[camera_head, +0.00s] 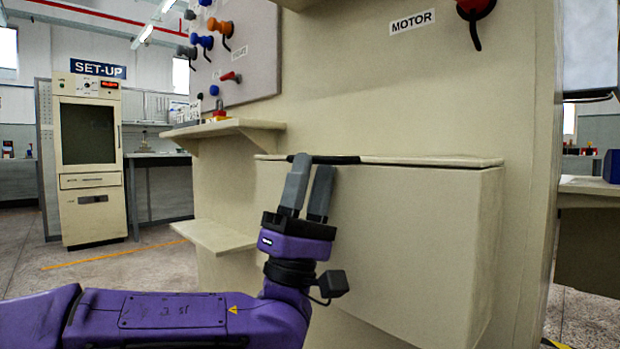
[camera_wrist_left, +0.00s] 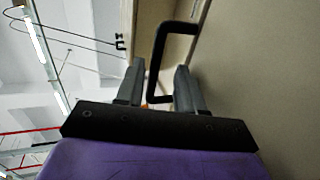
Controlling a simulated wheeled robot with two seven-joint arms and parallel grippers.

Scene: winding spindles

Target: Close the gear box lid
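The gear box (camera_head: 420,235) is a beige box on the front of the beige machine. Its thin lid (camera_head: 430,161) lies about level along the top edge, with a dark line under it; I cannot tell whether it is fully seated. A black handle (camera_head: 342,160) is on the lid's front edge. My left gripper (camera_head: 312,163) points up in front of the box, its two grey fingers apart, with the tips at the handle's left part. In the left wrist view the handle (camera_wrist_left: 160,60) shows beside and between the open fingers; contact is unclear. My right gripper is not in view.
A beige shelf (camera_head: 225,128) juts out left of the box, with a lower ledge (camera_head: 215,236) beneath it. Above are a panel with coloured knobs (camera_head: 225,50) and a red knob near the MOTOR label (camera_head: 412,21). Open floor lies to the left.

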